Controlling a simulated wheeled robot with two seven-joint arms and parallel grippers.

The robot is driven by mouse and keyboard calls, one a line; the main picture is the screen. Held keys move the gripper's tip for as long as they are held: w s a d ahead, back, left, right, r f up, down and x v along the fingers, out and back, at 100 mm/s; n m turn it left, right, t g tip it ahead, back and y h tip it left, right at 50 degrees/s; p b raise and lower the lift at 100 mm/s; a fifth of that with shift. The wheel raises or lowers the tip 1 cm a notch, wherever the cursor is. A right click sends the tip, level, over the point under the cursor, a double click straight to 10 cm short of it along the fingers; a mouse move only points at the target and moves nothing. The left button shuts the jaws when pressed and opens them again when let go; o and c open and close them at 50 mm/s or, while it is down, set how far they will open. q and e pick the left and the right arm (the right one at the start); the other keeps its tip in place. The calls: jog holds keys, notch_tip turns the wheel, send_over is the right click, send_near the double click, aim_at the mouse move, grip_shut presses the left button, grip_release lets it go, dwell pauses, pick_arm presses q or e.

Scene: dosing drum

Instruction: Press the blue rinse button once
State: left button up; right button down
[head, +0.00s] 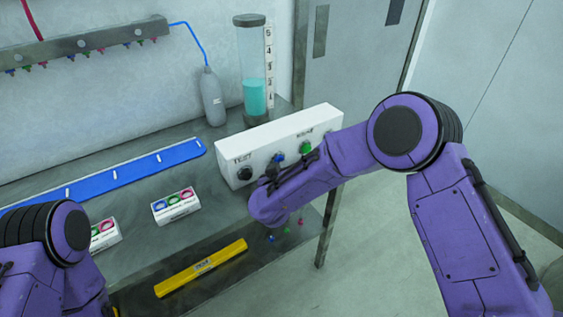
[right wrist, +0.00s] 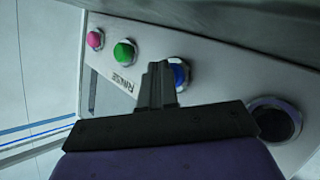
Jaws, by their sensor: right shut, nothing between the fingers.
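The blue rinse button (head: 279,158) is on the sloping front of a white control box (head: 290,138) on the bench. It also shows in the right wrist view (right wrist: 181,74), partly covered by my fingers. My right gripper (right wrist: 160,68) is shut and empty, its tips beside and overlapping the blue button in that view. In the head view the right gripper (head: 272,166) is dark and small, just in front of the button. I cannot tell whether the tips touch it. My left gripper is out of view; only its arm shows at lower left.
A green button (right wrist: 124,51) and a pink one (right wrist: 95,39) sit to one side of the blue button, a black round knob (right wrist: 275,122) to the other. A drum with teal liquid (head: 254,95) and a grey bottle (head: 212,97) stand behind. A yellow bar (head: 201,268) lies in front.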

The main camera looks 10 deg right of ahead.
jog(key=shift+s+r, duration=0.1)
jog(key=shift+s+d+p, duration=0.15)
jog(key=shift+s+p, duration=0.25)
jog(key=shift+p, duration=0.05)
jog(key=shift+s+d, duration=0.15)
jog(key=shift+s, duration=0.2)
jog(key=shift+s+d+p, duration=0.15)
jog(key=shift+s+p, duration=0.4)
jog(key=s, duration=0.1)
jog(key=s+d+p, duration=0.1)
jog(key=s, duration=0.1)
jog(key=shift+s+d, duration=0.2)
jog(key=shift+s, duration=0.1)
